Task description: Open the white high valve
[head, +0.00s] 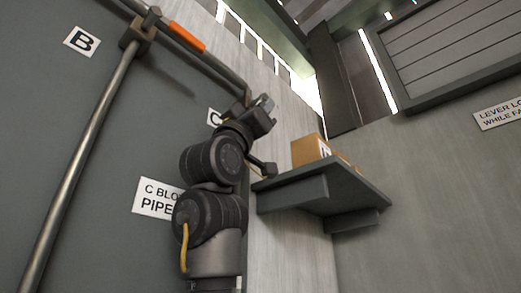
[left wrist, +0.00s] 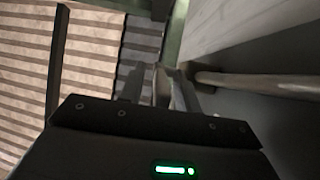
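No white valve can be made out in either view. A valve with an orange lever (head: 186,37) sits on the pipe (head: 85,150) by the "B" sign (head: 82,41). A pipe runs from it to the right and ends behind my left gripper (head: 262,106), beside the partly covered "C" sign (head: 214,118). In the left wrist view, my left gripper (left wrist: 160,88) is beside a round grey pipe (left wrist: 255,83). A pale grey piece shows between its dark fingers. I cannot tell whether they grip it. My right gripper is not in view.
A dark shelf (head: 325,187) with a cardboard box (head: 308,149) juts out right of my arm. A "C BLO... PIPE" sign (head: 155,198) is partly behind my arm. A "LEVER LO..." sign (head: 500,113) is on the right wall.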

